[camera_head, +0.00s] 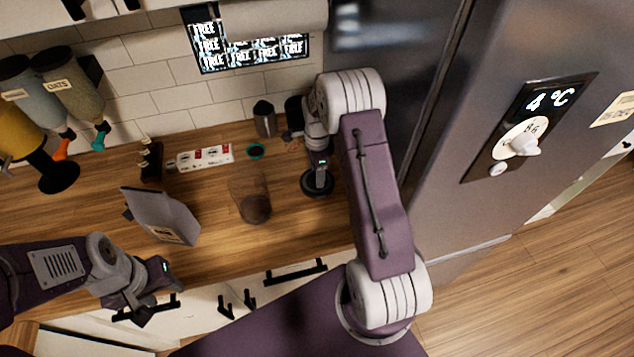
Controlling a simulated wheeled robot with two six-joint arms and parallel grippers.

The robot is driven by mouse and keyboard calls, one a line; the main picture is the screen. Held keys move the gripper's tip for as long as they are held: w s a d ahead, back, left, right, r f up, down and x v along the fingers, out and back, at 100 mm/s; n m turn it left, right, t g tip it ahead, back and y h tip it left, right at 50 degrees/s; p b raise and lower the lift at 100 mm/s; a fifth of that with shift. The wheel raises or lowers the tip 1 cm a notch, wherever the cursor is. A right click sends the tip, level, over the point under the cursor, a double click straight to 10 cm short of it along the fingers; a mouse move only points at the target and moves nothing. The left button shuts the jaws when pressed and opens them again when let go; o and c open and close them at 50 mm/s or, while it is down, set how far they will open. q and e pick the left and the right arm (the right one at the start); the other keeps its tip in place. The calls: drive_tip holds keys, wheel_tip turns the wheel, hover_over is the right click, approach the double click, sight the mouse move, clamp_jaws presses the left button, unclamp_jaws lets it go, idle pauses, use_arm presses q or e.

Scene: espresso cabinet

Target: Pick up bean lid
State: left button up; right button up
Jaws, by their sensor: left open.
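A clear jar (252,202) with dark brown contents in its bottom stands on the wooden counter, and its top looks open. A black round piece (318,186), which looks like the bean lid, is at the counter to the right of the jar. My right gripper (317,174) points down directly at this piece, and its fingers are too dark and small to make out. I cannot tell whether it grips the piece. My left gripper (146,310) is open and empty at the lower left, in front of the counter's edge.
A grey bag (162,215) stands left of the jar. Dispensers (70,88) hang at the left. A steel fridge (475,150) bounds the right side.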

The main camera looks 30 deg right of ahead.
clamp_jaws()
